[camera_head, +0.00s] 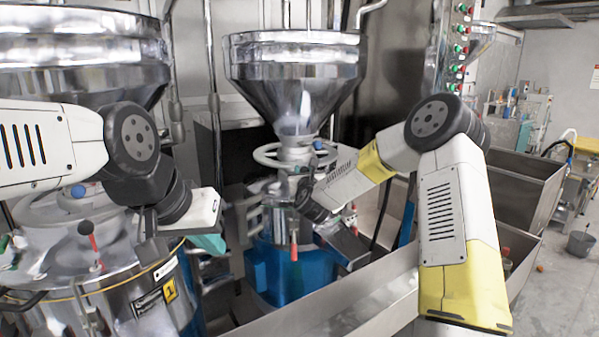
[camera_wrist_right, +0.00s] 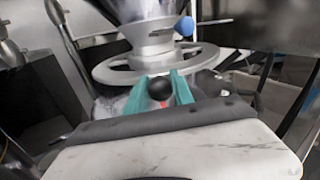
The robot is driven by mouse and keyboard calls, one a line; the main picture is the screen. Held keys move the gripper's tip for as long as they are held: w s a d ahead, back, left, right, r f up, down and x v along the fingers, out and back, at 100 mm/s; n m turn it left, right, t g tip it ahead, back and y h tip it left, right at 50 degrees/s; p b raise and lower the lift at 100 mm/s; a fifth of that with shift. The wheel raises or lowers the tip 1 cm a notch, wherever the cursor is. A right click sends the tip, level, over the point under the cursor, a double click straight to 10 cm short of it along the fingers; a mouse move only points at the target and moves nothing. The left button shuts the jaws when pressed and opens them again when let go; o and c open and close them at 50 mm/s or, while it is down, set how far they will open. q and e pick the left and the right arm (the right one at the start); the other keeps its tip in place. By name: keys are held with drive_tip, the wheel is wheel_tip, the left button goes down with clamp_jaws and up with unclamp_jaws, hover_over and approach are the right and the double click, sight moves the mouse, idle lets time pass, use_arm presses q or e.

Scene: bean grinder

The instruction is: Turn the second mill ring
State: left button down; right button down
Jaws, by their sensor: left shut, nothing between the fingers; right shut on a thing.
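The second mill is the middle one in the head view, with a steel funnel (camera_head: 295,75) above a pale, spoked ring (camera_head: 268,155). In the right wrist view the ring (camera_wrist_right: 110,72) shows just beyond my fingers, with a blue ball (camera_wrist_right: 185,26) above its right side. My right gripper (camera_wrist_right: 160,90) has its teal fingers on either side of a black ball knob (camera_wrist_right: 160,88) with some red beneath, and is shut on it. Its fingertips are hidden in the head view. My left gripper (camera_head: 207,243) is shut and empty, between the two mills.
The first mill (camera_head: 150,300), labelled 1, stands at the left near my left arm. The second mill has a blue base (camera_head: 285,275) and a red handle (camera_head: 293,245). A steel trough (camera_head: 375,305) runs along the front right. A grey bucket (camera_head: 580,243) stands on the floor at right.

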sight(324, 163)
drive_tip(key=d, duration=0.2)
drive_tip(key=w+d, duration=0.1)
drive_tip(key=d, duration=0.2)
drive_tip(key=w+d, duration=0.1)
drive_tip(key=d, duration=0.1)
drive_tip(key=shift+d+r, duration=0.15)
drive_tip(key=shift+w+d, duration=0.35)
drive_tip(key=shift+d, duration=0.2)
drive_tip(key=shift+a+r, duration=0.1)
drive_tip(key=shift+a, duration=0.15)
drive_tip(key=c, duration=1.1)
unclamp_jaws()
drive_tip(key=shift+a, duration=0.15)
drive_tip(key=shift+c, duration=0.2)
drive_tip(key=shift+s, duration=0.45)
drive_tip(key=s+d, duration=0.1)
drive_tip(key=s, duration=0.6)
drive_tip(key=shift+d+f, duration=0.25)
drive_tip(key=shift+d, duration=0.15)
